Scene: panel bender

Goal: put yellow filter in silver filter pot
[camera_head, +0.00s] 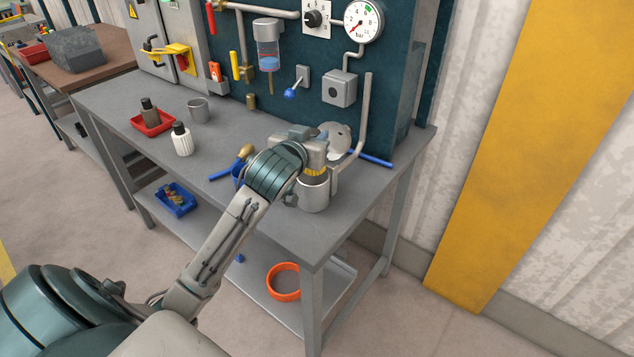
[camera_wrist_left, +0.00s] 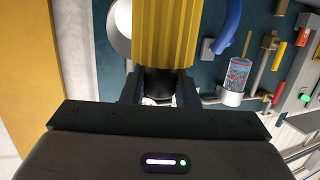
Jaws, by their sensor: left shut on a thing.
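My left gripper (camera_head: 312,152) is shut on the ribbed yellow filter (camera_head: 316,170), near the right end of the workbench. The filter also fills the top middle of the left wrist view (camera_wrist_left: 165,35), its dark end between the fingers (camera_wrist_left: 158,90). The silver filter pot (camera_head: 314,195) stands upright right below the gripper. The yellow filter is at the pot's mouth in the head view; its lower end is hidden, and I cannot tell how deep it sits. My right gripper is not in view.
A silver cup (camera_head: 198,110), a white ribbed bottle (camera_head: 182,140) and a red tray (camera_head: 152,123) with a dark bottle stand on the bench's left. A bent grey pipe (camera_head: 363,135) rises just right of the pot. A round silver disc (camera_head: 339,137) is behind. The bench's front right corner is clear.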

